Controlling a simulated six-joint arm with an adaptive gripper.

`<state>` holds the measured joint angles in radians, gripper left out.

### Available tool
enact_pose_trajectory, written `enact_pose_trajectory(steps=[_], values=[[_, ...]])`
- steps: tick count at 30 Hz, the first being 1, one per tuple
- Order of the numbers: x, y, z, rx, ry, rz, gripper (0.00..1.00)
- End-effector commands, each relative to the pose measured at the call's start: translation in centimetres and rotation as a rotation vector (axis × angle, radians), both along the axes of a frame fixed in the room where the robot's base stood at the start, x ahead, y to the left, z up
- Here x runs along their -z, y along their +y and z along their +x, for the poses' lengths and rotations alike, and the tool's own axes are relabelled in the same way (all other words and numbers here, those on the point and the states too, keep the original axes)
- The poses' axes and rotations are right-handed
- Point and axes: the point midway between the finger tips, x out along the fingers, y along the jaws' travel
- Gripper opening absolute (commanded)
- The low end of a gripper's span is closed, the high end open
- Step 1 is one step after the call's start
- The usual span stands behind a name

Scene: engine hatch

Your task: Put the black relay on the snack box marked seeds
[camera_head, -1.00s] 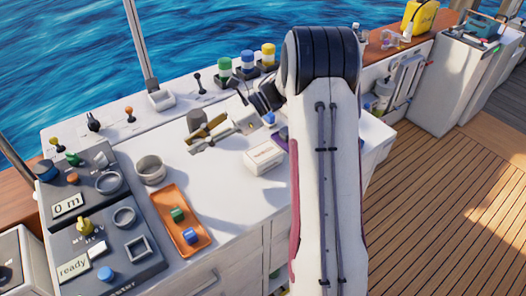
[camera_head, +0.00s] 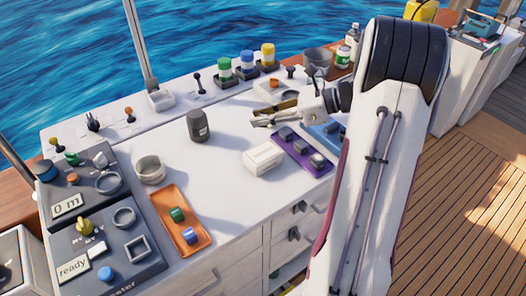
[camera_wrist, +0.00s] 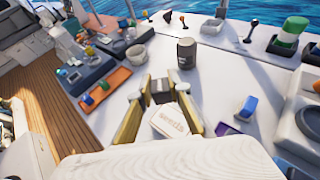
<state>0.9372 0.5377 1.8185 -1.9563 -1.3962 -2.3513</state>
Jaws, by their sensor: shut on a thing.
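The snack box (camera_head: 264,158) is a small white box on the white counter, left of a purple tray (camera_head: 279,149). In the wrist view the box (camera_wrist: 172,122) reads "seeds". My gripper (camera_head: 258,121) is above the counter, behind the box in the head view and apart from it. In the wrist view my gripper's gold fingers (camera_wrist: 169,88) are shut on a dark block, the black relay (camera_wrist: 160,91). The relay appears just past the box in that view. The relay is hard to make out in the head view.
A dark canister (camera_head: 198,126) stands left of my gripper. A round bowl (camera_head: 149,169) and an orange tray (camera_head: 166,212) are further left. The counter between canister and box is clear.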

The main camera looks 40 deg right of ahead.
Motion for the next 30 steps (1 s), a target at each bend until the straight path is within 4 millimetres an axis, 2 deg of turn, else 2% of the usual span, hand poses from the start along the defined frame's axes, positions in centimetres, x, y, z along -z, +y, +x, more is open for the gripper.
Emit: enact_pose_trajectory(steps=[14, 24, 30], values=[[0.6, -0.1, 0.1, 0.004, 0.000, 0.000, 0.00], [4.7, -0.1, 0.1, 0.005, 0.002, 0.003, 0.00], [6.2, -0.1, 0.1, 0.004, 0.000, 0.000, 0.00]])
